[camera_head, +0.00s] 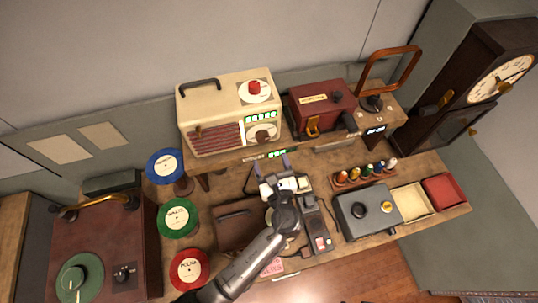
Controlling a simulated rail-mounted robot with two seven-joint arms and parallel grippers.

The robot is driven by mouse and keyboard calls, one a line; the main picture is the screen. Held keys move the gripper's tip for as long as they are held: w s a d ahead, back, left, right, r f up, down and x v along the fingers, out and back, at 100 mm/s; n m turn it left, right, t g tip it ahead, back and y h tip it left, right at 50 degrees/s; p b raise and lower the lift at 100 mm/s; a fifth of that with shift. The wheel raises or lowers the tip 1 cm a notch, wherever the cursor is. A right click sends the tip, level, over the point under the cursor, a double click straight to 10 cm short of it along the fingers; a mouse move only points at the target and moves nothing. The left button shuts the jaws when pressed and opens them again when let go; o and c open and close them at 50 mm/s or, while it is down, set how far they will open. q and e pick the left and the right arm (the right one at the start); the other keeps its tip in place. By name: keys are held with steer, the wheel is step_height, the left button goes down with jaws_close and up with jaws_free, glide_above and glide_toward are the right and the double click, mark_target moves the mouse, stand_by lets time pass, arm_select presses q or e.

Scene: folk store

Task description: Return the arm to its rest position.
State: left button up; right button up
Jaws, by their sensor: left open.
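My left arm (250,262) reaches in from the bottom, left of the middle, and extends over the wooden bench. My left gripper (272,164) is at its far end, above the middle of the bench, in front of the raised shelf with the cream radio (215,118). Its two bluish fingers are spread apart and point toward the shelf. A pale object shows close to the gripper's base; I cannot tell whether it is part of the gripper. My right gripper is not in view.
The shelf also bears a red box (320,108). Blue (164,167), green (178,218) and red (189,269) discs stand left of the arm. A grey box (366,209), a rack of small coloured pieces (365,174) and a red tray (444,190) are at right. A tall clock (472,90) stands beyond.

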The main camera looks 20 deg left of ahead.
arm_select(q)
steer(key=shift+s+d, duration=0.2)
steer(key=shift+s, duration=0.1)
stand_by(0.5)
